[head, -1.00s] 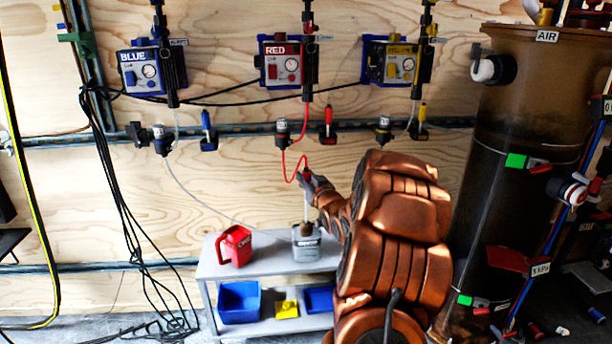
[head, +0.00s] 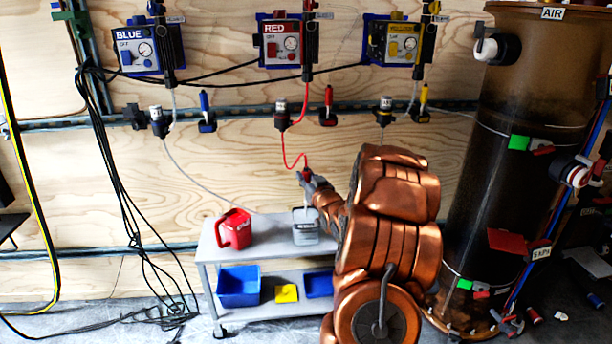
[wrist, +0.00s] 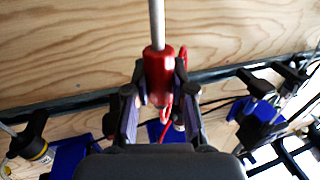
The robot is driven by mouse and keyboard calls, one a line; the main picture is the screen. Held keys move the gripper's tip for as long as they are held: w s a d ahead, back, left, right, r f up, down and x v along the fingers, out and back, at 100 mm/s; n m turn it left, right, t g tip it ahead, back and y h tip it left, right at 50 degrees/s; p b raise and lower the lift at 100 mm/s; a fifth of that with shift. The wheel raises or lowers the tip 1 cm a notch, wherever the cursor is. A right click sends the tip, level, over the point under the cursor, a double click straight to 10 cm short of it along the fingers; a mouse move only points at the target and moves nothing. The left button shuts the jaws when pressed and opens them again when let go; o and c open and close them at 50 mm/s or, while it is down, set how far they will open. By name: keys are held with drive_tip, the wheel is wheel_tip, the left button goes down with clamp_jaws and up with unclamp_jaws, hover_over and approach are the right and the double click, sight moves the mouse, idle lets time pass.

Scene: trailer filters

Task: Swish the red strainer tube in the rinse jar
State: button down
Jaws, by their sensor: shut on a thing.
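My gripper (head: 307,179) is shut on the red strainer tube's red grip. The red grip (wrist: 158,76) sits between both fingers in the wrist view, with the pale tube (wrist: 157,18) running up from it in that picture. In the head view the pale tube (head: 306,200) hangs down from my gripper into the mouth of the grey rinse jar (head: 305,239). The brown strainer end is not clearly visible; it appears to be inside the jar. A red hose (head: 283,150) links the tube to the fitting above.
The jar stands on a grey cart (head: 270,245) beside a red jug (head: 234,229). Blue bins (head: 239,287) and a yellow item (head: 287,293) are on the lower shelf. A large brown tank (head: 490,180) stands right of my arm. Black cables (head: 115,180) hang at left.

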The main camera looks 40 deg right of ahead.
idle(0.4)
drive_tip(key=shift+s+d+r+p, duration=0.2)
drive_tip(key=shift+r+p, duration=0.2)
drive_tip(key=shift+r, duration=0.2)
drive_tip(key=shift+s+d+r+p, duration=0.1)
drive_tip(key=shift+d+r+p, duration=0.1)
drive_tip(key=shift+r+p, duration=0.3)
drive_tip(key=shift+w+a+f+b, duration=0.3)
drive_tip(key=shift+a+f+b, duration=0.1)
drive_tip(key=shift+f+b, duration=0.15)
drive_tip(key=shift+w+a+f+b, duration=0.3)
drive_tip(key=shift+a+f+b, duration=0.1)
drive_tip(key=shift+f, duration=0.2)
drive_tip(key=shift+s+d+r+p, duration=0.3)
drive_tip(key=shift+d+r+p, duration=0.15)
drive_tip(key=shift+r, duration=0.15)
drive_tip(key=shift+s+d+r+p, duration=0.3)
drive_tip(key=shift+r+p, duration=0.15)
drive_tip(key=shift+r, duration=0.15)
drive_tip(key=shift+w+a+f+b, duration=0.2)
drive_tip(key=shift+f+b, duration=0.15)
drive_tip(key=shift+f, duration=0.25)
drive_tip(key=shift+w+a+f+b, duration=0.15)
drive_tip(key=shift+f+b, duration=0.15)
drive_tip(key=shift+f, duration=0.25)
drive_tip(key=shift+r, duration=0.1)
